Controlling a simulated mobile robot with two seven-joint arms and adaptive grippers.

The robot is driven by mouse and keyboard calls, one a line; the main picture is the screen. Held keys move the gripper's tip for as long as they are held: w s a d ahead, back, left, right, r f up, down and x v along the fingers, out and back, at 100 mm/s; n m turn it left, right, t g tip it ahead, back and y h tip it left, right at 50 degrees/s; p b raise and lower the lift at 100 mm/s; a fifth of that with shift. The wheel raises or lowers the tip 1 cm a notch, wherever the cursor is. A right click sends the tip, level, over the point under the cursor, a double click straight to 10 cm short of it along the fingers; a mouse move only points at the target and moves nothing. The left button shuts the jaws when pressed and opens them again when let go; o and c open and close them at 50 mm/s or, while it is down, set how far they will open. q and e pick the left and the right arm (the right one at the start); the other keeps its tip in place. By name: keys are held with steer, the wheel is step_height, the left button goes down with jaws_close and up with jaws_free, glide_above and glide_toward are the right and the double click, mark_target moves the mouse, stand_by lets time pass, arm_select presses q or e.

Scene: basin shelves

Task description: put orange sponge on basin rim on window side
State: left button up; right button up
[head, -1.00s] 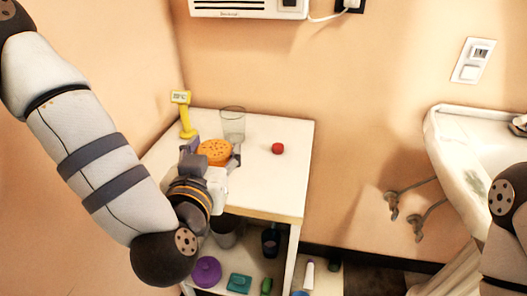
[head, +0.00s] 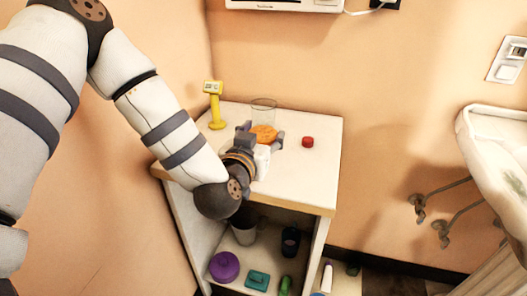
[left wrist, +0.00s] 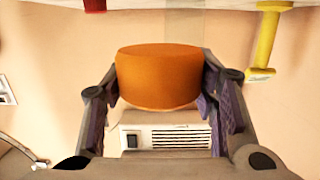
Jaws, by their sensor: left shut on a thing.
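The round orange sponge (head: 263,134) is above the white shelf top. In the left wrist view the sponge (left wrist: 158,77) sits between the two fingers. My left gripper (head: 260,138) is shut on it, with a finger against each side. The white basin (head: 497,140) is at the right edge of the head view, its rim partly cut off by the frame. The sponge is well to the left of the basin, apart from it. My right gripper is not in view.
On the shelf top are a yellow device (head: 214,104), a clear glass (head: 264,108) and a red object (head: 308,142). Below are a purple item (head: 224,266), a teal item (head: 257,280) and cups. Pipes (head: 440,205) show under the basin.

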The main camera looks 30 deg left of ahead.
arm_select(q)
steer(key=shift+w+a+f, duration=0.25)
steer(key=shift+f, duration=0.2)
steer(key=shift+w+a+f, duration=0.2)
steer(key=shift+f, duration=0.25)
steer(key=f, duration=0.2)
steer(key=f+b, duration=0.1)
steer(key=shift+w+a+f, duration=0.15)
steer(key=shift+a+f, duration=0.05)
steer(key=shift+f, duration=0.15)
steer(key=shift+r, duration=0.2)
steer(key=shift+f, duration=0.1)
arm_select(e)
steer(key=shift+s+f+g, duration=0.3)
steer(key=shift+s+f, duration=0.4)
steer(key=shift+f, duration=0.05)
arm_select(q)
steer(key=o, duration=0.9)
